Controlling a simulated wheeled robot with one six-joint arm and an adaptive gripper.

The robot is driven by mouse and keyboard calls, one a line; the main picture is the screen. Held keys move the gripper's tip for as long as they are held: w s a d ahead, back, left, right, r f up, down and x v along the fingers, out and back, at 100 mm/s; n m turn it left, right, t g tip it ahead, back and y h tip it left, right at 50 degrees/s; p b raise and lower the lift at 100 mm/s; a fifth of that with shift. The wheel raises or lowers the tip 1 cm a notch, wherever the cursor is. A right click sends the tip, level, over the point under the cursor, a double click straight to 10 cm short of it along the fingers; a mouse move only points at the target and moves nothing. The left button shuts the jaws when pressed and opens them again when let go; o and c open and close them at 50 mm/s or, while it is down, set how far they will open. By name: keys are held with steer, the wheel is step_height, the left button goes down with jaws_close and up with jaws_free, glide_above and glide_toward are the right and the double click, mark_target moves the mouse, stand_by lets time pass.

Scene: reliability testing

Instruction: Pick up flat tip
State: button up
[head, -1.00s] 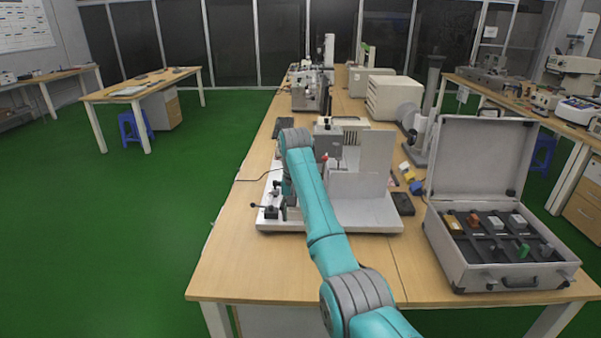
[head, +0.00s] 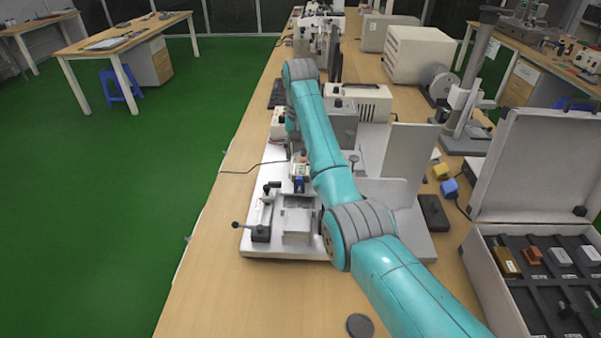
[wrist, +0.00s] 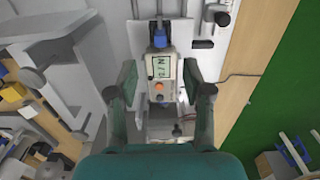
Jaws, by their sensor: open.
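I cannot tell which, if any, is the flat tip. The case is cut off by the frame. My gripper (wrist: 158,78) shows in the wrist view with its two fingers apart and nothing held. Beyond them is a small instrument with a display (wrist: 162,68), part of a test rig. In the head view my arm reaches over this rig, away from the case.
The test rig's white base plate (head: 258,238) and upright plate (head: 408,150) stand on the wooden bench (head: 215,270). A black box (head: 433,213) and a blue block (head: 450,188) lie between rig and case. A dark disc (head: 360,325) lies near the front. Green floor is free at left.

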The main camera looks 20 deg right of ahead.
mark_target(300, 178)
steer(key=shift+w+d+f, duration=0.1)
steer(key=shift+w+f, duration=0.05)
steer(key=shift+f, duration=0.3)
step_height(300, 178, down, 10)
steer(key=shift+r, duration=0.1)
jaws_close()
